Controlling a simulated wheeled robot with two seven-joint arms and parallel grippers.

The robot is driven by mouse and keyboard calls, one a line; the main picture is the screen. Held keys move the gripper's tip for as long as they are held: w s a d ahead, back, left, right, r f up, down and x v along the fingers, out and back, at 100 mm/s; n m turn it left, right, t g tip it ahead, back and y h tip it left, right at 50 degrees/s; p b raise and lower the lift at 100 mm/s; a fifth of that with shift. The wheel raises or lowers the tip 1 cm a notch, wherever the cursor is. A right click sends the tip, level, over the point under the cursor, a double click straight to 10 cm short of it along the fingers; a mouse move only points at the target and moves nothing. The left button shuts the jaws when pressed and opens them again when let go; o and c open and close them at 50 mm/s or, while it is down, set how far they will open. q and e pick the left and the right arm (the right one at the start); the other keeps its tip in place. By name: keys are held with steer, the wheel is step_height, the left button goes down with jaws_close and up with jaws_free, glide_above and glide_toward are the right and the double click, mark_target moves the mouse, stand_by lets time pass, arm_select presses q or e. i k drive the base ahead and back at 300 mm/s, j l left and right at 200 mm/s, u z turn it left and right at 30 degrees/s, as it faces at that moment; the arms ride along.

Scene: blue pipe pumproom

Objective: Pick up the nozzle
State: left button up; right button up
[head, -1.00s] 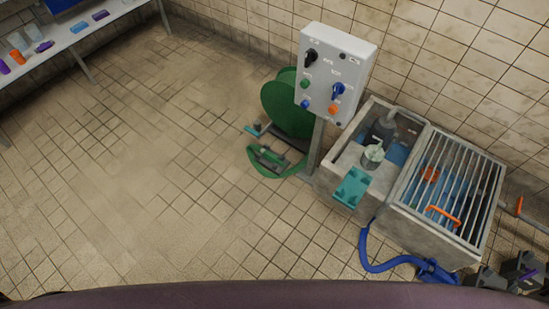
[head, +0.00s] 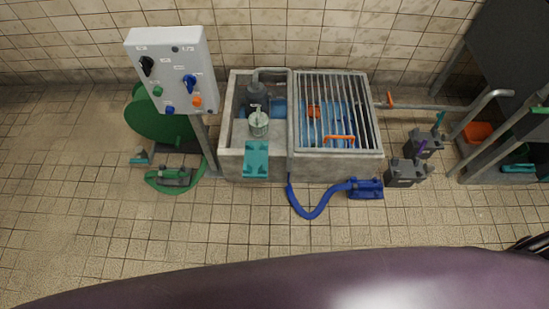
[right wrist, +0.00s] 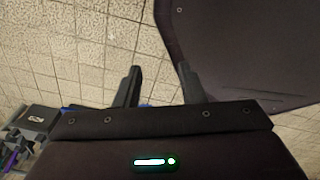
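I cannot tell for certain which thing is the nozzle. In the head view, a small teal piece (head: 140,157) lies on the floor by the green reel (head: 160,118). A green fitting (head: 174,177) with a looped green hose lies close to it. A blue hose (head: 315,208) runs from the tank's front to a blue block (head: 366,188) on the floor. My right gripper (right wrist: 160,85) shows in the right wrist view, its two dark fingers apart with nothing between them. My left gripper is not in view.
A concrete tank (head: 255,168) with a grated right half stands against the tiled wall. A control box (head: 175,70) on a post stands left of it. Grey units (head: 405,173), a pipe rail (head: 440,107) and a rack (head: 515,172) are at the right. The front floor is clear.

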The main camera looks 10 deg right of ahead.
mark_target(173, 174)
steer(key=u, duration=0.95)
steer(key=i+j, duration=0.05)
